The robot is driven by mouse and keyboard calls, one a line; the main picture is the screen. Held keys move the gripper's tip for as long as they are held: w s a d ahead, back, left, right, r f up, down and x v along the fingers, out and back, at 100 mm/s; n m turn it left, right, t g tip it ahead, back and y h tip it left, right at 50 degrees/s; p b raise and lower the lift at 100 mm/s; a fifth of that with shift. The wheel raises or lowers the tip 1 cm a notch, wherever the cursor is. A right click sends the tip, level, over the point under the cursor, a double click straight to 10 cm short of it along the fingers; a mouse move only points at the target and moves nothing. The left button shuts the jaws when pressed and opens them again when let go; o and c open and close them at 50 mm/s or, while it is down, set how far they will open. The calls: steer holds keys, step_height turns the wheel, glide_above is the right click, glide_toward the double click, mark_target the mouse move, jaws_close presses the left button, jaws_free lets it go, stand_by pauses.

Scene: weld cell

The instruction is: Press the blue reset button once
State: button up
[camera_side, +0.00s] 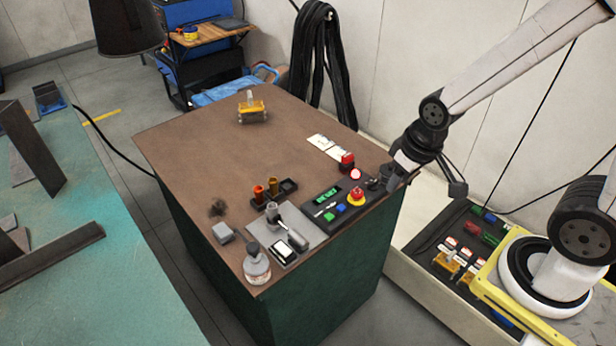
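The blue button (341,207) sits on a black control panel (338,224) at the right front of the brown-topped cabinet. A green button (329,216) is just to its left, and a red mushroom button on a yellow base (356,197) is just to its right. My gripper (377,184) is to the right of the blue button, near the panel's right end and apart from the button. Its fingers are small and dark against the panel, so I cannot tell whether they are open or shut.
A lit green display (326,195) and a red lamp (347,159) are near the buttons. The brown cabinet top (210,150) is mostly clear behind.

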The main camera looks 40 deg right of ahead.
jaws_close()
stand_by(1.4)
